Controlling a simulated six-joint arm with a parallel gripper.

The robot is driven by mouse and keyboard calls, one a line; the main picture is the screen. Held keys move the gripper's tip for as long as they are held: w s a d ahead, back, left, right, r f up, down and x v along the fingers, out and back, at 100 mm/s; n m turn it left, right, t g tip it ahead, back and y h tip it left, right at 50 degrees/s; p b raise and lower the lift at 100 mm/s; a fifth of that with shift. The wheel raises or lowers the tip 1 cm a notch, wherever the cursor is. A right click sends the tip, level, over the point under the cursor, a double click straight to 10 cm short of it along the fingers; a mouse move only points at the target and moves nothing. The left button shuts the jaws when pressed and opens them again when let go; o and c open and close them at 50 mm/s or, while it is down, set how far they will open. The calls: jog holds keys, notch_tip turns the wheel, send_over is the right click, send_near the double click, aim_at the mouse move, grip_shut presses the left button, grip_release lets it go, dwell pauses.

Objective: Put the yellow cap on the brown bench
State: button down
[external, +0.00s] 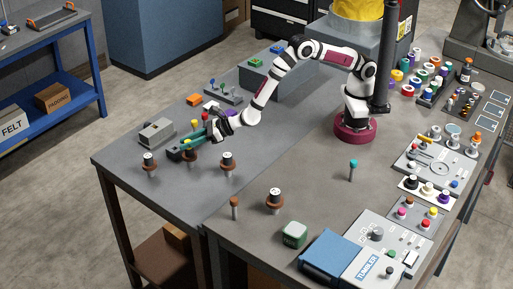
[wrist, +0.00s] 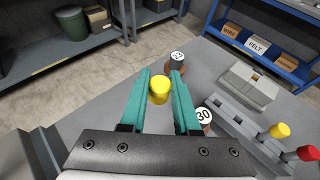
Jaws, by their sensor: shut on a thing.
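The yellow cap (wrist: 160,90) is held between the two teal fingers of my gripper (wrist: 161,84) in the wrist view. In the external view my gripper (external: 182,148) is low over the left bench, near the brown numbered stands; the cap is hard to make out there. The left bench (external: 125,158) has a grey top with brown legs and edges. I cannot tell whether it is the brown bench of the task; no brown bench top shows. I also cannot tell how high the cap is above the surface below.
A brown stand marked 23 (wrist: 177,61) is beyond my fingertips, and one marked 30 (wrist: 205,115) is beside the right finger. A grey box (external: 156,131) and a rack with yellow and red knobs (wrist: 280,130) are nearby. A blue bench (external: 70,110) stands far left.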

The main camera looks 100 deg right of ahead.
notch_tip(320, 180, down, 4)
send_over(188, 204)
jog(key=f, duration=0.6)
jog(key=shift+s+d+f, duration=0.1)
jog(key=shift+d+f, duration=0.2)
jog(key=shift+f, duration=0.1)
jog(key=shift+a+f, duration=0.2)
jog(key=shift+f, duration=1.85)
jog(key=shift+f, duration=0.1)
jog(key=c, duration=0.6)
grip_release()
